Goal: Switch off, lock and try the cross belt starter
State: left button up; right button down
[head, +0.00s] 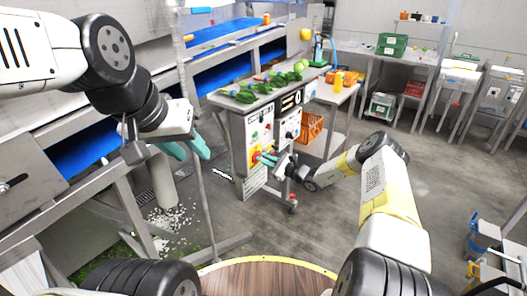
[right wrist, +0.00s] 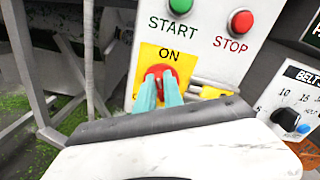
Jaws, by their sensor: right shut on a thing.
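The starter panel (head: 258,130) is on the front of a steel stand and also shows in the right wrist view (right wrist: 208,62). Its yellow plate (right wrist: 145,62) carries a red rotary switch (right wrist: 160,71), with the word ON above it. My right gripper (head: 266,158) is shut on the red switch; its teal fingers (right wrist: 160,92) cover the lower part of the knob. A green START button (right wrist: 189,12) and a red STOP button (right wrist: 242,20) sit above. My left gripper (head: 187,148) is open and empty, left of the stand. I cannot make out a lock.
Greens (head: 245,95) lie on top of the stand. A belt-speed panel with a dial (right wrist: 285,118) is right of the starter. An orange crate (head: 311,127) sits on a cart shelf. Conveyors with blue belts (head: 222,34) run behind. The floor (head: 320,225) at the front is clear.

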jog(key=n, duration=0.8)
jog(key=f+n, duration=0.1)
jog(key=n, duration=0.3)
jog(key=shift+s+a+n, duration=0.2)
jog(key=shift+s+n, duration=0.1)
dwell(0.4)
jog(key=c, duration=1.5)
grip_release()
jog(key=shift+d, duration=0.15)
jog(key=v, duration=0.7)
jog(key=shift+s+d, duration=0.2)
jog(key=shift+s, duration=0.05)
